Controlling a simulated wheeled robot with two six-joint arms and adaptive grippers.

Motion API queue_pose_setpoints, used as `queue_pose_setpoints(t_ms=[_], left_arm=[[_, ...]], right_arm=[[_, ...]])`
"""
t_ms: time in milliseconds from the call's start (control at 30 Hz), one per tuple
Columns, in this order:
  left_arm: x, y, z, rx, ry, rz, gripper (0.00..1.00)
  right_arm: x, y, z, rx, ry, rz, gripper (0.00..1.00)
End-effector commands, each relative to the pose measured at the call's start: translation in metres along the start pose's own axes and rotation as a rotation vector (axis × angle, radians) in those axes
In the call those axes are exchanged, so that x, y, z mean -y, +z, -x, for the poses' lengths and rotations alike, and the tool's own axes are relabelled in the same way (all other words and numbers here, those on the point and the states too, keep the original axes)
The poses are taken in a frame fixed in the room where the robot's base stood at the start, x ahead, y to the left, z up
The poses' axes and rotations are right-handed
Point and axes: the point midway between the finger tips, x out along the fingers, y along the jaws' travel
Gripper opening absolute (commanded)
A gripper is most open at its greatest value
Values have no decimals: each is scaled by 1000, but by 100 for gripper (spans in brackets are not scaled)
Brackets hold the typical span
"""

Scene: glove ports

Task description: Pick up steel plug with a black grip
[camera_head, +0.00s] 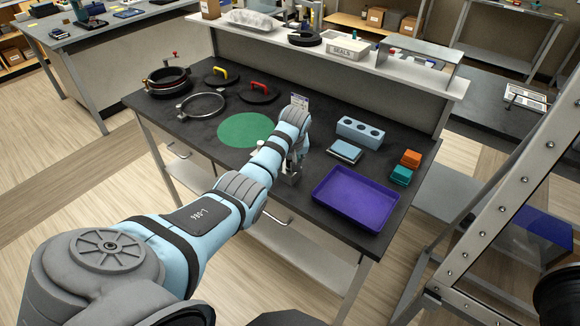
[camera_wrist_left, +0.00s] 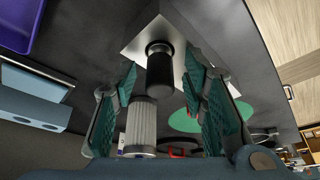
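In the left wrist view the teal-padded fingers of my left gripper (camera_wrist_left: 160,80) stand apart, one on each side of the black grip. Gaps show between pads and grip. My right gripper is not in view.
A purple tray (camera_head: 352,197) lies to the right. A blue block with holes (camera_head: 360,131), a green disc (camera_head: 245,130), orange and teal blocks (camera_head: 401,175) and red- and yellow-handled lids lie on the dark table. A grey ribbed cylinder (camera_wrist_left: 140,128) shows near the fingers.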

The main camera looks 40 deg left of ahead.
Motion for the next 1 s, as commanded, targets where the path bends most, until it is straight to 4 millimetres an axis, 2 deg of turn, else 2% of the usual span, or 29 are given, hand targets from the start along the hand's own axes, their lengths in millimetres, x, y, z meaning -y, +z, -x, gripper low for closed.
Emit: queue_pose_setpoints(t_ms=[33, 200, 500, 667, 833, 1000], left_arm=[[0, 0, 0, 0, 0, 0, 27], [0, 0, 0, 0, 0, 0, 0], [0, 0, 1, 0, 0, 0, 0], [0, -6, 13, -2, 1, 0, 0], [-1, -23, 51, -5, 3, 1, 0], [-1, -48, 112, -6, 4, 2, 0]], right_arm=[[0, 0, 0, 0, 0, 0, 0], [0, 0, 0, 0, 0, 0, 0], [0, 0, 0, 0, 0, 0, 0], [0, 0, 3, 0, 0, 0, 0], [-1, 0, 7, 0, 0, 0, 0], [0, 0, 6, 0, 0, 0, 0]])
